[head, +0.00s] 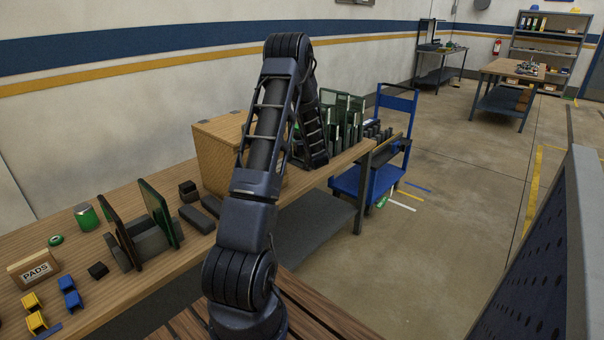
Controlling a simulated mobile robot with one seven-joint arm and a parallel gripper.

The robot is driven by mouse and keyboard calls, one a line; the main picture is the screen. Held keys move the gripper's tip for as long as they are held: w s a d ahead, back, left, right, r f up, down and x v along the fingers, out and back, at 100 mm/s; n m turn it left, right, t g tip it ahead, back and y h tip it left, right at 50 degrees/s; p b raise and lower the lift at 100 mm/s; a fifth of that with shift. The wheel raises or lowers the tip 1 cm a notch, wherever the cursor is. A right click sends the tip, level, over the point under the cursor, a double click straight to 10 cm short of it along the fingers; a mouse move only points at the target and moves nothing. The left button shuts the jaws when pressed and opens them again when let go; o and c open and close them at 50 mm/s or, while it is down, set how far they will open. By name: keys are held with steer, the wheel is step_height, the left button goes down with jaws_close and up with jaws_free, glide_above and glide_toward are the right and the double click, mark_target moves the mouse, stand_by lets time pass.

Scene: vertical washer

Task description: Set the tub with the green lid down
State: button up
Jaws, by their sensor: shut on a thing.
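My arm rises from the bottom middle of the head view, bends at the top and comes down over the wooden workbench (150,283). Its far end is by the wooden box, and my gripper is hidden behind my own arm links. A small green patch (297,131) shows between the links; I cannot tell whether it is the lid of the tub. No tub with a green lid shows clearly. A green can with a grey top (86,217) stands upright on the bench at the left, apart from my arm.
A wooden box (212,160) stands against the wall side of the bench. Green boards in a rack (345,120) stand right of my arm. Left are boards in a grey holder (150,240), a PADS box (34,269), and yellow and blue bins. A blue cart (372,180) stands beyond.

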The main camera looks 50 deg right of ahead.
step_height(320, 180, down, 16)
steer(key=shift+f, duration=0.1)
stand_by(0.5)
steer(key=shift+f, duration=0.1)
steer(key=o, duration=1.1)
steer(key=v, duration=1)
steer(key=shift+s+a+f, duration=0.15)
steer(key=shift+s+a, duration=0.05)
steer(key=shift+s, duration=0.15)
steer(key=shift+c, duration=0.2)
